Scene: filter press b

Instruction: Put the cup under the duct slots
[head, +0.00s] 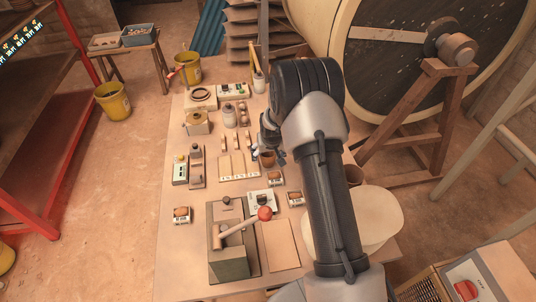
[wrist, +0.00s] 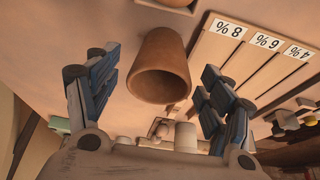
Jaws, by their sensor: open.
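A brown clay cup (wrist: 160,65) stands on the table, its wide open mouth facing the wrist camera. In the head view the cup (head: 268,160) is close to the arm's end and partly covered by my gripper (head: 271,152). In the wrist view my gripper (wrist: 155,85) is open, with one blue-grey finger on each side of the cup. The cup is between or just beyond the fingertips; I see no clear contact. A board (head: 238,167) with several slats and labels lies beside the cup. I cannot surely pick out the duct slots.
A press with a red-knobbed lever (head: 264,213) stands at the table's front. Small labelled blocks (head: 182,214), jars and instruments crowd the table. A pale round bowl (head: 375,215) is to the right, partly behind my arm. The front-left tabletop is mostly clear.

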